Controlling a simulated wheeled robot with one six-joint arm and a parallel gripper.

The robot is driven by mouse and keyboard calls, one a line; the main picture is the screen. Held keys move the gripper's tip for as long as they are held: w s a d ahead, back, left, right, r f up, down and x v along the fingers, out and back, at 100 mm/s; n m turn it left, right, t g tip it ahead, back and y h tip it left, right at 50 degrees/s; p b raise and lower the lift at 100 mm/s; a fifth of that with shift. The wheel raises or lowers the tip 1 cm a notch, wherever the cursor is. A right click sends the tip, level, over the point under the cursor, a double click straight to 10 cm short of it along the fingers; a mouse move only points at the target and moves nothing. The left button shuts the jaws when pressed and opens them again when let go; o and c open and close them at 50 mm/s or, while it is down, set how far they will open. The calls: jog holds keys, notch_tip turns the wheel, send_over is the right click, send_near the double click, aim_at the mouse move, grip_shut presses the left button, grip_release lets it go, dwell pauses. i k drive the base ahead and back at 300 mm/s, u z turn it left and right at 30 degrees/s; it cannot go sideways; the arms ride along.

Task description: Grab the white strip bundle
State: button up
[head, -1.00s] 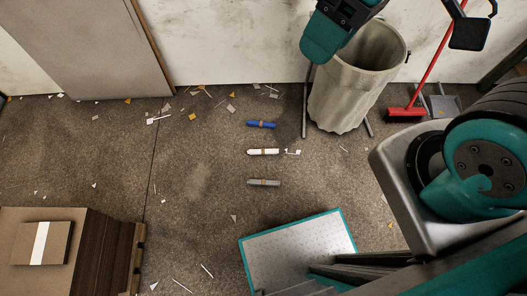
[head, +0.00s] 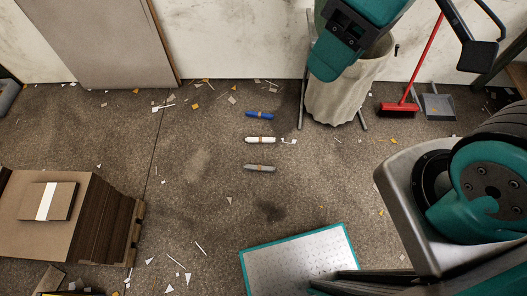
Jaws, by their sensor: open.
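The white strip bundle (head: 260,140) lies flat on the dark floor near the middle of the head view, with a tan band around its middle. It lies between a blue bundle (head: 259,115) behind it and a grey bundle (head: 260,168) in front of it, apart from both. Small white scraps lie just off its right end. A teal and black part of my arm shows at the top, right of the bundles and in front of the bin. My gripper's fingertips are not visible, and nothing covers the white bundle.
A pale waste bin (head: 345,95) stands behind right, with a red broom (head: 399,107) and a dustpan (head: 438,106) beside it. A teal-edged metal plate (head: 297,257) lies in front. Stacked brown board (head: 98,225) stands front left. Floor around the bundles is mostly clear, with scattered scraps.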

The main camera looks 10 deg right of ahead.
aim_at(259, 140)
jog(key=u, duration=0.25)
jog(key=i, duration=1.3)
jog(key=z, duration=0.35)
